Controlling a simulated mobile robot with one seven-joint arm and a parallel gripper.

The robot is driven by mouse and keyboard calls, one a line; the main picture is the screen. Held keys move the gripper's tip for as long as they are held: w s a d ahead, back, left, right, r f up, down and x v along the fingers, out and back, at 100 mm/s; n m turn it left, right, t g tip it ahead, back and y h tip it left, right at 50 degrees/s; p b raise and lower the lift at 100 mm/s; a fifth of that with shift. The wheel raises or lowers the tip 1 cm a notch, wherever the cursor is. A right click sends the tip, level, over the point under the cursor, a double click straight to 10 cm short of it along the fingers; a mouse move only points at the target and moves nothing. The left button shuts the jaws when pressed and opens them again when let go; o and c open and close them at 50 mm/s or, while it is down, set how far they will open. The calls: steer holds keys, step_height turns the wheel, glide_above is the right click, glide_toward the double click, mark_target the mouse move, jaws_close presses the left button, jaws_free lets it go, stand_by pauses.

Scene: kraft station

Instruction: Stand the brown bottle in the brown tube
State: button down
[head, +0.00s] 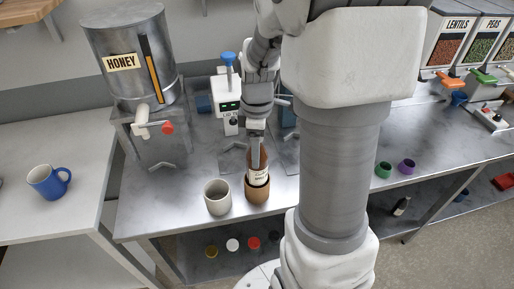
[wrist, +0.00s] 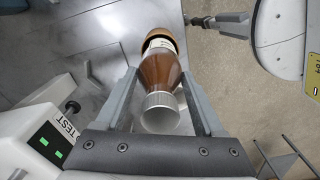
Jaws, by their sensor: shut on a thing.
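The brown bottle (head: 257,173) stands roughly upright with its lower part inside the brown tube (head: 257,193) on the metal bench. In the wrist view the bottle (wrist: 160,71) shows its brown shoulder, white label and pale ribbed cap, and the tube's rim (wrist: 157,34) shows around its far end. My gripper (head: 256,150) is at the upper part of the bottle. In the wrist view the fingers (wrist: 162,88) lie on both sides of the bottle, shut on it. Whether the bottle's base touches the tube's floor is hidden.
A pale grey cup (head: 217,197) stands close to the left of the tube. A honey dispenser (head: 129,65) and a white tester (head: 228,97) stand behind. Green (head: 383,169) and purple (head: 406,166) rings lie to the right. A blue mug (head: 48,182) is on the left table.

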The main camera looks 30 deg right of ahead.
steer(key=shift+f+b, duration=0.95)
steer(key=shift+f, duration=0.45)
steer(key=shift+f+b, duration=0.7)
steer(key=shift+b, duration=0.1)
steer(key=shift+f, duration=0.2)
jaws_free()
steer(key=shift+r, duration=0.2)
stand_by(0.8)
